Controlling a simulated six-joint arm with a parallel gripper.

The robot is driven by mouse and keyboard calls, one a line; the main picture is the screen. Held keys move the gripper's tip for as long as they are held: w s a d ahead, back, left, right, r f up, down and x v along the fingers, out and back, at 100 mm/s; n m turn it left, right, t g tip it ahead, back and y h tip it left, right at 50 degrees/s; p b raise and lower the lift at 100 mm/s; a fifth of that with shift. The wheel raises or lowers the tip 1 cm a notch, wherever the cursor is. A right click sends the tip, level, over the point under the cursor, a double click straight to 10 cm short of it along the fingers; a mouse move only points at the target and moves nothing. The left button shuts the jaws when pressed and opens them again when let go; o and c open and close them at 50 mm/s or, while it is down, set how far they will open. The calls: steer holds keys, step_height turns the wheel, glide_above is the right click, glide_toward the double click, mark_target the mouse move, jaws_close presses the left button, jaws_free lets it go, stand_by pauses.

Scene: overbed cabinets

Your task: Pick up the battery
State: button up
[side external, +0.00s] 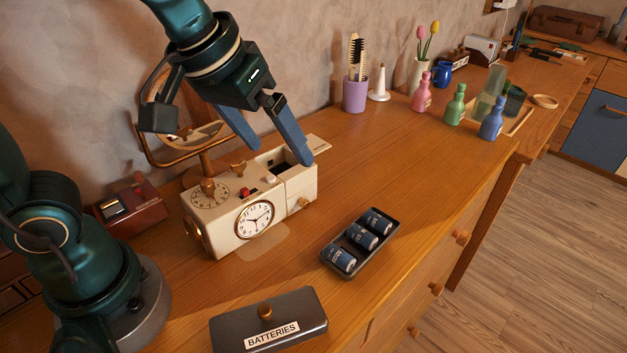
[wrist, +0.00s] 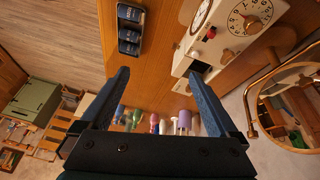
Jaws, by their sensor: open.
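Several dark blue batteries stand or lie in a row in a black tray (side external: 333,262) on the wooden dresser top; the nearest battery (side external: 340,258), a middle battery (side external: 362,236) and the farthest battery (side external: 377,221) all show. In the wrist view the tray with the batteries (wrist: 129,30) is at the top, left of centre. My gripper (side external: 273,154) is open and empty. It hangs above the cream clock box (side external: 225,227), behind and left of the tray. In the wrist view the fingers of my gripper (wrist: 160,88) are spread wide with nothing between them.
The clock box has an open compartment on top. A dark lid labelled BATTERIES (side external: 268,318) lies near the front edge. A round mirror (wrist: 290,105) stands behind the box. Pink (side external: 422,93), green (side external: 455,105) and blue (side external: 492,118) bottles stand farther right. Wood around the tray is clear.

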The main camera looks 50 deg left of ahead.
steer(key=w+d+f+g, duration=0.2)
steer(key=w+d+f, duration=0.2)
steer(key=d+f, duration=0.1)
steer(key=m+g, duration=0.1)
steer(key=m, duration=0.1)
glide_above(340, 252)
steer(key=f, duration=0.6)
steer(key=shift+s, duration=0.4)
steer(key=shift+s+f+y, duration=0.1)
steer(key=shift+f+y, duration=0.2)
steer(key=shift+w+f, duration=0.2)
steer(key=shift+f, duration=0.95)
steer(key=shift+w+f, duration=0.15)
steer(key=shift+f, duration=1)
steer(key=c, duration=1.5)
steer(key=shift+r, duration=0.15)
